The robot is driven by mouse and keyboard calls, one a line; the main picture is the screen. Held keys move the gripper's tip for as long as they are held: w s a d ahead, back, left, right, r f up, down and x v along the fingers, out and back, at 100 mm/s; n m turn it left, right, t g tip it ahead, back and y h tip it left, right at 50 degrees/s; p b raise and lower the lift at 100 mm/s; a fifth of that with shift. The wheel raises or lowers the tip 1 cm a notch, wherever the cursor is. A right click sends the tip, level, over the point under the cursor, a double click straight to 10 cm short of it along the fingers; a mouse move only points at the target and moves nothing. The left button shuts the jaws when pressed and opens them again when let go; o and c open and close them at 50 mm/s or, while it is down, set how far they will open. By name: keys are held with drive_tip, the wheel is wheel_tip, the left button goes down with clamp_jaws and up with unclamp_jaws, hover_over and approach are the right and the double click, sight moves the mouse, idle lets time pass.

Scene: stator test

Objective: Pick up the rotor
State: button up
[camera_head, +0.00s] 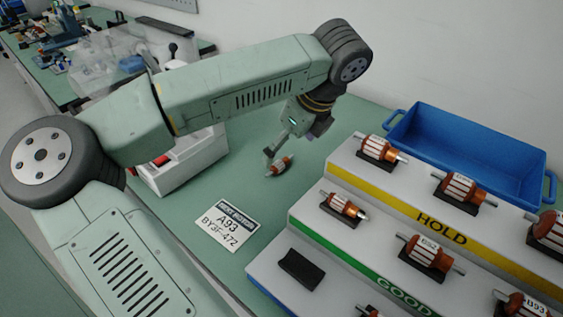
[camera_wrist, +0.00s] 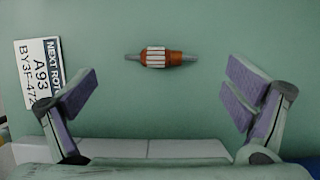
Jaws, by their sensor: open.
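A rotor with a copper and white body and a grey shaft lies on the green table, in the head view (camera_head: 281,166) just by my gripper's fingertips. In the wrist view the rotor (camera_wrist: 160,57) lies crosswise, ahead of the fingers and apart from them. My gripper (camera_wrist: 165,95) is open and empty, its two purple-padded fingers wide apart. In the head view my gripper (camera_head: 277,150) points down over the table, partly hidden by its own wrist. Other rotors, such as one on the upper step (camera_head: 379,149) and one on the lower step (camera_head: 343,206), rest in black cradles.
A stepped rack has a yellow HOLD strip (camera_head: 441,225) and a green GOOD strip (camera_head: 400,290). One black cradle (camera_head: 302,268) is empty. A blue bin (camera_head: 480,150) stands behind. A label card reading A93 (camera_head: 228,219) lies on the table. A white machine (camera_head: 180,165) stands left.

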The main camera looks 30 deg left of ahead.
sight(281, 162)
drive_tip(key=shift+d+p+x, duration=0.2)
drive_tip(key=shift+p+x, duration=0.95)
drive_tip(key=shift+x, duration=1.6)
drive_tip(key=shift+c, duration=0.3)
drive_tip(key=c, duration=1.3)
drive_tip(key=shift+c, duration=0.4)
drive_tip(key=shift+c, duration=0.7)
